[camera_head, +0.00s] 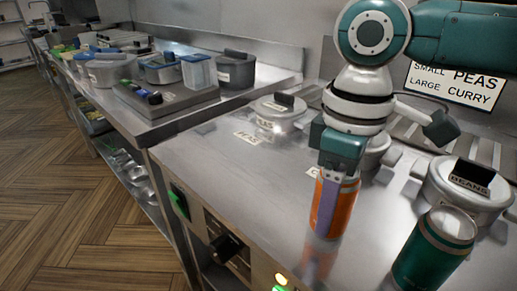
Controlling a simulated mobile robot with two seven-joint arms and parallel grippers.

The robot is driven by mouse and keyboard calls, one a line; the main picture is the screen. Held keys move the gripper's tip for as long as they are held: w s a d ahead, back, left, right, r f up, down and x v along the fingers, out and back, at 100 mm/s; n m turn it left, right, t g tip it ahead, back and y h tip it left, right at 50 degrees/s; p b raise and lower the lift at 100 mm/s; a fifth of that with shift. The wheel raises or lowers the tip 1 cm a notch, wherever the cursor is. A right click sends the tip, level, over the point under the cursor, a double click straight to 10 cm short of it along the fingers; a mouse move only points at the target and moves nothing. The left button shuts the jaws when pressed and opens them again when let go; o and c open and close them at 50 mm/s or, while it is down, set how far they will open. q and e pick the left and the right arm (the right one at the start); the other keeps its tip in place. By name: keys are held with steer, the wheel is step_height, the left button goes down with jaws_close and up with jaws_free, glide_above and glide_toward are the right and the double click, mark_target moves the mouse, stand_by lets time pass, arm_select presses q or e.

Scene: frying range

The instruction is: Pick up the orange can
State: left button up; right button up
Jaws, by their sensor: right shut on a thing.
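The orange can (342,216) stands upright on the steel counter, with a purple band on its left side. My right gripper (338,178) comes down from above and is shut on the can's upper part. The can's top is hidden by the gripper. My left gripper is not in view.
A green can (430,252) stands to the right of the orange can. A lidded pot labelled beans (466,192) is behind it, and another lidded pot (279,112) sits further back left. Containers (108,70) crowd the far counter. The counter left of the can is clear.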

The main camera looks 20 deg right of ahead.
steer(key=c, duration=0.8)
jaws_close()
steer(key=shift+r, duration=0.15)
